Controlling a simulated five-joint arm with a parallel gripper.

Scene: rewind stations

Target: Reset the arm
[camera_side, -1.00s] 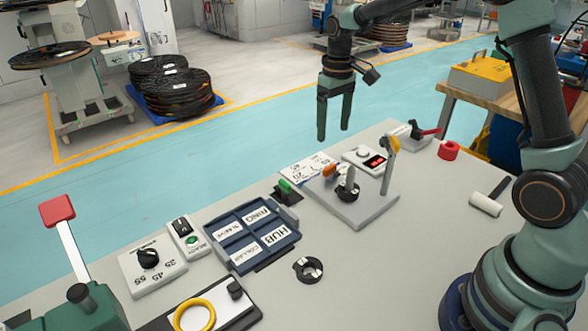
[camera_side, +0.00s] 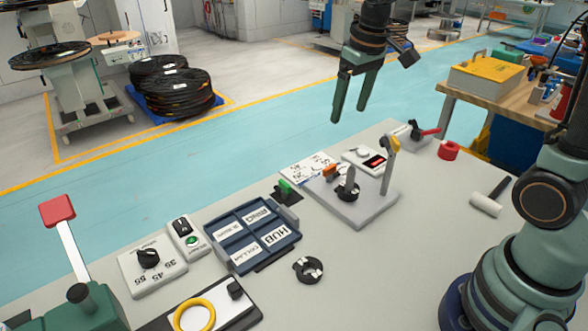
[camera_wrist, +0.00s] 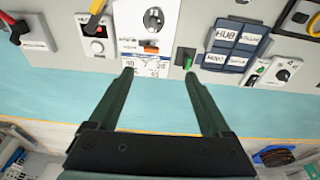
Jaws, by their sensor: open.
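My gripper (camera_side: 350,119) is open and empty, high in the air above the far edge of the bench in the side view. It also shows in the wrist view (camera_wrist: 160,72), with its two dark green fingers spread apart and nothing between them. The grey bench top (camera_side: 330,290) lies below it, and none of the bench items touch the fingers.
A blue sorting tray (camera_side: 233,243) and a grey fixture plate with a lever (camera_side: 358,208) stand mid-bench. The air around my gripper is clear.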

